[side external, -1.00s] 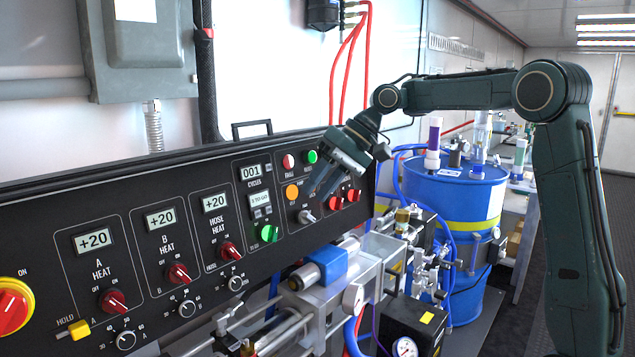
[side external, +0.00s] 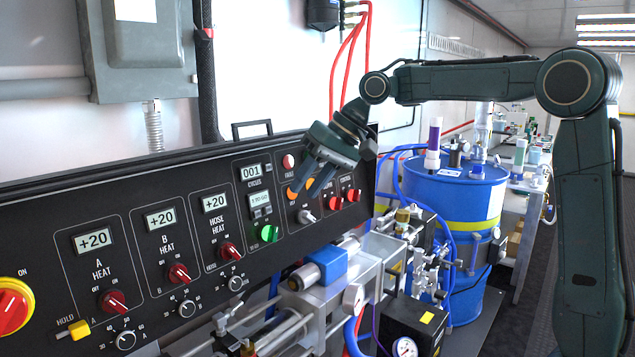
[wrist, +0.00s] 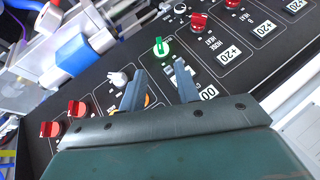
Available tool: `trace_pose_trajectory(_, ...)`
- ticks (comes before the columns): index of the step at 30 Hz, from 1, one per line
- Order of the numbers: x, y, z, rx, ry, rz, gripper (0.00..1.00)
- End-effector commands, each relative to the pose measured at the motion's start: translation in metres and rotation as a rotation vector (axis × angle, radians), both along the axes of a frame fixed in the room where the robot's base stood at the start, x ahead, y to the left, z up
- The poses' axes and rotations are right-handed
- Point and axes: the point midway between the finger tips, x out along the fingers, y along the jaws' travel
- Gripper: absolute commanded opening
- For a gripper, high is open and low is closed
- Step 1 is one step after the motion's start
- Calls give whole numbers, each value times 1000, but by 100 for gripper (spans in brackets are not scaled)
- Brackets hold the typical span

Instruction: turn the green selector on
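The green selector (side external: 269,233) is a small round knob low on the black control panel, below the small digital displays. In the wrist view the green selector (wrist: 160,47) shows a pale pointer bar and lies just beyond the gap between the fingertips. My gripper (side external: 305,191) is open and empty, up and to the right of the selector in the side view, in front of the panel. In the wrist view my gripper (wrist: 160,67) has its two fingers spread apart. No contact with the selector shows. The selector's small label cannot be read.
The panel (side external: 60,215) also carries red heat knobs (side external: 178,273), a grey-white selector (side external: 306,217), and two red selectors (side external: 345,199) to the right. A yellow toggle (side external: 78,329) is at lower left. Metal pump parts with a blue block (side external: 327,263) stand below the panel.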

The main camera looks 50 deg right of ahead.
Motion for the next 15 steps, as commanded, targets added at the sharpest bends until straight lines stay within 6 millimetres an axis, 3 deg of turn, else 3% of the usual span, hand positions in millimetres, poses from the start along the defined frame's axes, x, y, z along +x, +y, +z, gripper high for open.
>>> trace_pose_trajectory(15,33,30,-66,1,2,2,32)
